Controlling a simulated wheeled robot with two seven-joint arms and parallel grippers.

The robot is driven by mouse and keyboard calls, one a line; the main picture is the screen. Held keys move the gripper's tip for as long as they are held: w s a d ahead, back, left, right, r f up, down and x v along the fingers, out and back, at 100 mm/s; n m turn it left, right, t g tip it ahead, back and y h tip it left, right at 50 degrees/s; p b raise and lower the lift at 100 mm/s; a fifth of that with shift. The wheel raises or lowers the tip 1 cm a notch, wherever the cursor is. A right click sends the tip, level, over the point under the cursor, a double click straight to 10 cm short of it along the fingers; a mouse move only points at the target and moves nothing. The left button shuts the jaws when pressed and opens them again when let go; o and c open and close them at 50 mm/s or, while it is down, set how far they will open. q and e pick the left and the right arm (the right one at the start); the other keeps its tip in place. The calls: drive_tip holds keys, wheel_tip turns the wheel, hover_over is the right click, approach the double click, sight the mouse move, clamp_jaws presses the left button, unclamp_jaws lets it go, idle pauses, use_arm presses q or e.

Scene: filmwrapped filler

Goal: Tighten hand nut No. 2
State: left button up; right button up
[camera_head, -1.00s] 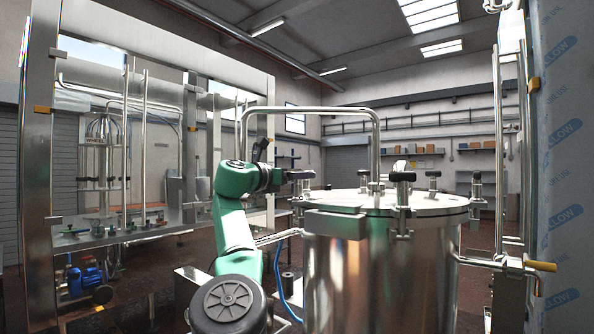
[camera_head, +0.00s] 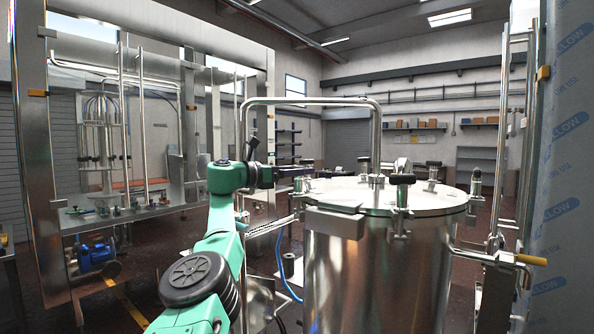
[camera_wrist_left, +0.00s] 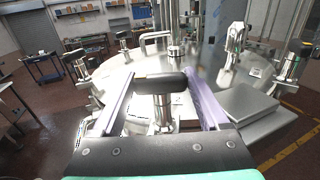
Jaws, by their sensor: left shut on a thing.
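A steel tank (camera_head: 375,265) with a round flat lid (camera_head: 340,193) stands right of centre in the head view. Several hand nuts with black T-handles sit around its rim, one at the front (camera_head: 402,180) and one at the back right (camera_head: 433,165). My left gripper (camera_head: 302,172) reaches the lid's left edge. In the left wrist view its two fingers (camera_wrist_left: 160,95) are shut on a hand nut (camera_wrist_left: 160,83), at both ends of its black bar. The nut's silver post stands upright below the bar. I see no number on it. My right gripper is not in view.
A bent pipe (camera_head: 310,101) rises over the lid. A hinge block (camera_head: 335,220) juts from the tank's front left. A steel frame (camera_head: 35,180) stands left, and a film-wrapped panel (camera_head: 565,170) with a yellow-handled pipe (camera_head: 530,260) at the right.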

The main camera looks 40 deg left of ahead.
use_arm(q)
drive_tip(key=o, duration=1.2)
drive_tip(key=shift+f, duration=0.15)
drive_tip(key=shift+o, duration=0.2)
drive_tip(key=shift+w, duration=0.2)
drive_tip(key=shift+s+f+b, duration=0.15)
drive_tip(key=shift+s+b, duration=0.05)
drive_tip(key=shift+b, duration=0.2)
drive_tip(key=b+v, duration=0.8)
drive_tip(key=v, duration=0.6)
drive_tip(key=shift+b, duration=0.3)
